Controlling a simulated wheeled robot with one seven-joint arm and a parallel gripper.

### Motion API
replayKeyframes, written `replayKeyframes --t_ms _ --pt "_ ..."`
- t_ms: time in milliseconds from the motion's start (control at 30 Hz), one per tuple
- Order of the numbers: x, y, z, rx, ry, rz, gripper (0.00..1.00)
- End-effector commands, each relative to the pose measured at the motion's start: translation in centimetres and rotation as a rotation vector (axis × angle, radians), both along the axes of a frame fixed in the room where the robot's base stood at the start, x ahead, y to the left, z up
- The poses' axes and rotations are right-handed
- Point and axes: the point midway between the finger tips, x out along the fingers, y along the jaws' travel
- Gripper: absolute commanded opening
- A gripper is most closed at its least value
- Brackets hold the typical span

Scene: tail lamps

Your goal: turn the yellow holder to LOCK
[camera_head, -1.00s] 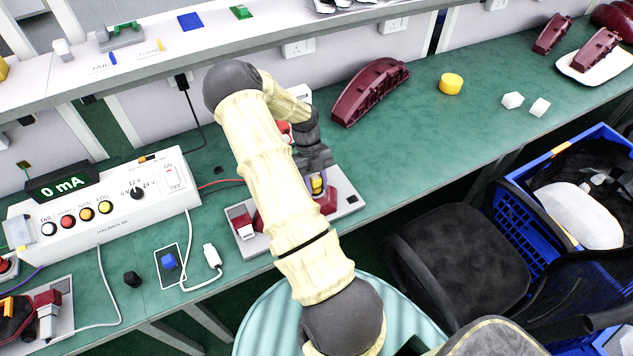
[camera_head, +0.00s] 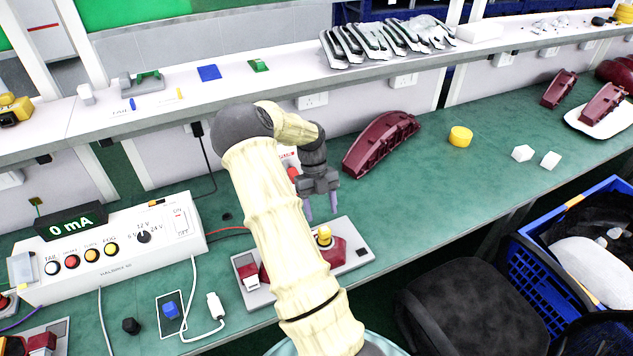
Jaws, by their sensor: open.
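The yellow holder (camera_head: 324,236) stands upright in a dark red lamp housing (camera_head: 336,252) on a grey fixture plate (camera_head: 350,262) on the green bench. Its top shows, but any LOCK marking is too small to read. My gripper (camera_head: 321,209) is open and empty, with its two fingers pointing down above and just behind the holder, apart from it. My arm hides the middle of the fixture and part of the housing. A red and white block (camera_head: 247,268) shows at the fixture's left end.
A power supply box (camera_head: 110,250) reading 0 mA stands at the left. A blue-capped piece (camera_head: 170,309) and a white connector (camera_head: 215,305) lie left of the fixture.

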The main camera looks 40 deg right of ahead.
Motion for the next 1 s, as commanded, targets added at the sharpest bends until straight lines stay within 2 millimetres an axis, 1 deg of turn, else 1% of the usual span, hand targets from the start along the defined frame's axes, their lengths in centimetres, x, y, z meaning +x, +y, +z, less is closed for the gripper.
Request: replayKeyframes --t_ms 100,300,433,600,1000 --pt "1.0 -0.3 2.2 -0.002 -0.004 0.004 0.56" --pt "2.4 -0.7 5.8 -0.002 -0.003 0.003 0.56" --pt "3.0 -0.9 7.4 0.0 -0.001 0.0 0.56" --pt "3.2 -0.9 8.1 0.0 0.001 -0.001 0.56" --pt "3.2 -0.9 8.0 0.0 0.001 0.0 0.56"
